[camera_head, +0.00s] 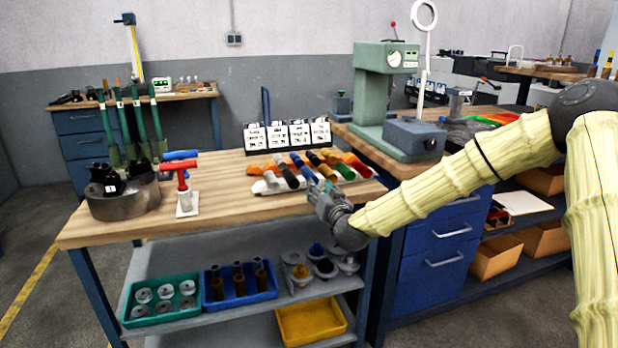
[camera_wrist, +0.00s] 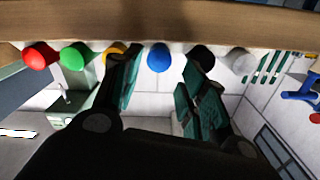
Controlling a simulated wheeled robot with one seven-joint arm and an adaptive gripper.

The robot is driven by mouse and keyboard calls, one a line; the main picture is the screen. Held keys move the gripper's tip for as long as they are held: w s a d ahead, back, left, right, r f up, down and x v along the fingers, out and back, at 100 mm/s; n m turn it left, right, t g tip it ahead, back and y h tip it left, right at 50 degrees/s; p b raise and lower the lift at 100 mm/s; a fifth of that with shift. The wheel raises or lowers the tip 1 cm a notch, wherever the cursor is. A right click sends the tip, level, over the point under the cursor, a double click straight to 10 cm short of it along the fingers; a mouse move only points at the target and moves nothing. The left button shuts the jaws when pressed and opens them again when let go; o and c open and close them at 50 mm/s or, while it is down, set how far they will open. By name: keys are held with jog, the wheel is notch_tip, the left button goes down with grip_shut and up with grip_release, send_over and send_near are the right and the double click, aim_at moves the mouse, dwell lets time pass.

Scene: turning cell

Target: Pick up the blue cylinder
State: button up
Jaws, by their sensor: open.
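The blue cylinder (camera_head: 307,173) lies in a front row of coloured cylinders on the wooden bench, between a black one and a yellow one. In the wrist view its round blue end (camera_wrist: 158,57) shows in the gap between my fingers. My gripper (camera_head: 321,187) is at the front edge of the bench, just in front of the row. In the wrist view my gripper (camera_wrist: 163,75) is open with nothing held. Its left finger overlaps the yellow cylinder (camera_wrist: 113,50) and its right finger is near the black cylinder (camera_wrist: 202,57). I cannot tell the exact distance to the blue cylinder.
Red (camera_wrist: 40,55), green (camera_wrist: 76,56) and pale grey (camera_wrist: 240,61) cylinders lie in the same row. White label cards (camera_head: 288,135) stand behind. A green machine (camera_head: 384,95) stands at right.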

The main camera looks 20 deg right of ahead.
aim_at(309, 175)
jog(key=shift+w+r, duration=0.1)
jog(key=shift+w, duration=2.45)
grip_shut()
